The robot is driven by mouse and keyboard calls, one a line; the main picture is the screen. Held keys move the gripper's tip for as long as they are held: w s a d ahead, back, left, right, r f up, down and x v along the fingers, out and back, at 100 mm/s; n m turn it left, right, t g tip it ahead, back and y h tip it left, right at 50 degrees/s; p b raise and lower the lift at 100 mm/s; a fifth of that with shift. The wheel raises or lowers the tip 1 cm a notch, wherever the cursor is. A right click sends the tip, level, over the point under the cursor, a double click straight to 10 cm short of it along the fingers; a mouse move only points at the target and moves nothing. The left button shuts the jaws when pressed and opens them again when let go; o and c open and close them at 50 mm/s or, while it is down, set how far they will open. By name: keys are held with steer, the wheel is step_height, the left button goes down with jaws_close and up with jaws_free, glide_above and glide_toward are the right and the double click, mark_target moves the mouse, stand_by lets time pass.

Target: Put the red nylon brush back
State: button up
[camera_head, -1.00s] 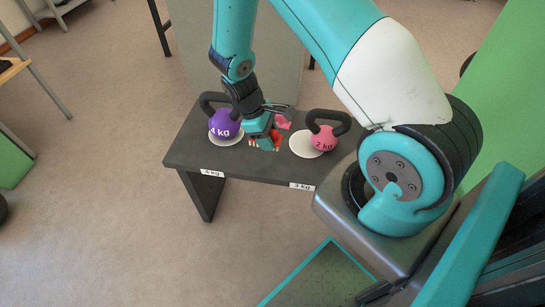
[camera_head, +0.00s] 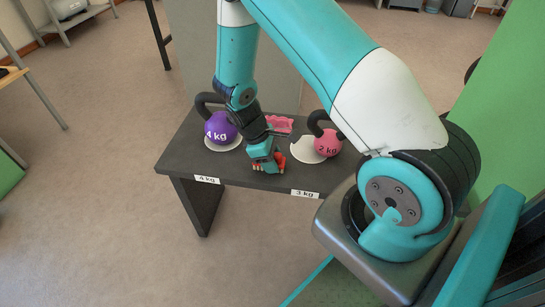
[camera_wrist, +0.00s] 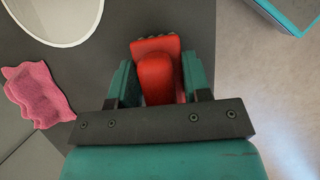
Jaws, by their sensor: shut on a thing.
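The red nylon brush (camera_wrist: 157,75) is between the teal fingers of my gripper (camera_wrist: 156,85) in the wrist view; the gripper is shut on it. In the head view my gripper (camera_head: 265,163) is over the front part of the dark bench, between the two kettlebells. Only small red parts of the brush (camera_head: 281,160) show there beside the fingers. I cannot tell whether the brush touches the bench top.
Labels mark the front edge.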

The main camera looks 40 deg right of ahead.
steer(key=shift+f, duration=0.4)
stand_by(0.3)
steer(key=o, duration=1.1)
steer(key=shift+c, duration=0.2)
step_height(320, 180, up, 7)
steer(key=p, duration=0.6)
steer(key=shift+r+p, duration=0.1)
steer(key=shift+p, duration=0.2)
